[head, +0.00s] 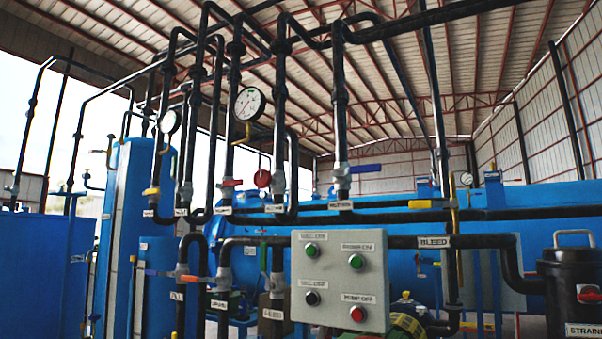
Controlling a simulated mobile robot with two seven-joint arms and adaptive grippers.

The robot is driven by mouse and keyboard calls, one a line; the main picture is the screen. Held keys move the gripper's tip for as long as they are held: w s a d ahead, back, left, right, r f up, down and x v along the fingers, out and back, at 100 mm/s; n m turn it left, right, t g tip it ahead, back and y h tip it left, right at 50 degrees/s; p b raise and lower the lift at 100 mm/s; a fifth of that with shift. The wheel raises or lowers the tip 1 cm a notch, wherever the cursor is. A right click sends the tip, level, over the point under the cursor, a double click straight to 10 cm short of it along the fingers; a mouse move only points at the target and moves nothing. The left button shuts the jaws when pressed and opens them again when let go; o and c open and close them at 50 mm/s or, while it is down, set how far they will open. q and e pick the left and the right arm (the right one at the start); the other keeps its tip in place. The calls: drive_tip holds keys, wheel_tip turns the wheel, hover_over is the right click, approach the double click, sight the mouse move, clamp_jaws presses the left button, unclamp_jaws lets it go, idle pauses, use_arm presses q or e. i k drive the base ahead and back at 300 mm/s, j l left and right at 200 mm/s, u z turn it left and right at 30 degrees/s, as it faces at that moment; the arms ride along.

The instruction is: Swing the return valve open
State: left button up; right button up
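Several lever valves sit on the black pipes, and I cannot read for certain which one is labelled return. One has a blue lever (362,169) pointing right, above a small white tag (341,205). One has a red lever (232,183) lying sideways, with a tag (224,211) below. A lower one has an orange lever (193,278). A green lever (263,257) hangs down along its pipe. A yellow lever (420,204) lies along the horizontal pipe at right, above the BLEED tag (434,242). Neither of my grippers is in view.
A grey control box (340,280) with green, black and red buttons stands in front of the lower pipes. A black strainer (571,285) is at right. Blue tanks (140,230) fill the left and back. A pressure gauge (250,104) hangs among the upper pipes.

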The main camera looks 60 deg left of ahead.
sight(371, 167)
drive_tip(key=u, duration=1.6)
drive_tip(key=k+j, duration=0.05)
